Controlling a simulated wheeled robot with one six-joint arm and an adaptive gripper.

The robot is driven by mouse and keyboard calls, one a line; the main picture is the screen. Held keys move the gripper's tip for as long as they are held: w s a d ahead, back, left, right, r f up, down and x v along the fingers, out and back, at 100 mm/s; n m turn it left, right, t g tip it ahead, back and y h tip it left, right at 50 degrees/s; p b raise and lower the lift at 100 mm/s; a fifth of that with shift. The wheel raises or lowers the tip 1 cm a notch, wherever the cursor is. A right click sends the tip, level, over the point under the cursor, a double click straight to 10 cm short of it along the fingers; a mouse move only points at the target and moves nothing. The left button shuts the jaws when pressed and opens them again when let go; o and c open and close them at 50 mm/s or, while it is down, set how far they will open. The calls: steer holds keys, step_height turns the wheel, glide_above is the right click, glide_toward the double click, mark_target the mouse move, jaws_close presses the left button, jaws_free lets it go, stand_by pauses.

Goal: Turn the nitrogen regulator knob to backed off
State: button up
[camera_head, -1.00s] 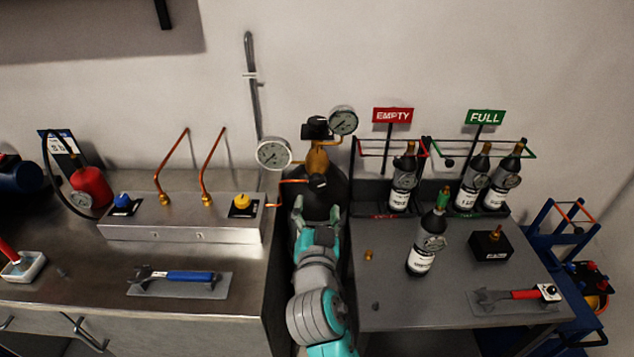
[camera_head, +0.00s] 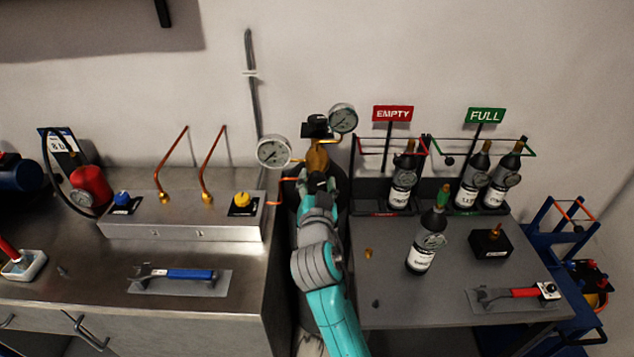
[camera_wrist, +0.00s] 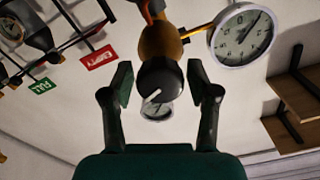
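The brass regulator body (camera_head: 317,158) stands in the middle, with a round gauge (camera_head: 273,152) on its left and another gauge (camera_head: 343,119) above right. In the wrist view its black knob (camera_wrist: 160,82) faces me, and a white mark on it points to the lower left. My gripper (camera_wrist: 160,88) is open, one finger on each side of the knob. Narrow gaps seem to show between the pads and the knob. In the head view my gripper (camera_head: 318,184) is just below the regulator body and mostly hides the knob.
A steel bench with a manifold box (camera_head: 180,227) and copper tubes stands left. A grey table (camera_head: 385,285) with bottles stands right, below the EMPTY sign (camera_head: 393,114) and FULL sign (camera_head: 486,115). My arm lies in the gap between them.

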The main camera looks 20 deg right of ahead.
steer(key=c, duration=0.7)
steer(key=shift+n, duration=0.4)
steer(key=n, duration=0.5)
steer(key=shift+n, duration=0.3)
steer(key=n, duration=0.6)
steer(key=shift+n, duration=0.3)
steer(key=o, duration=1.1)
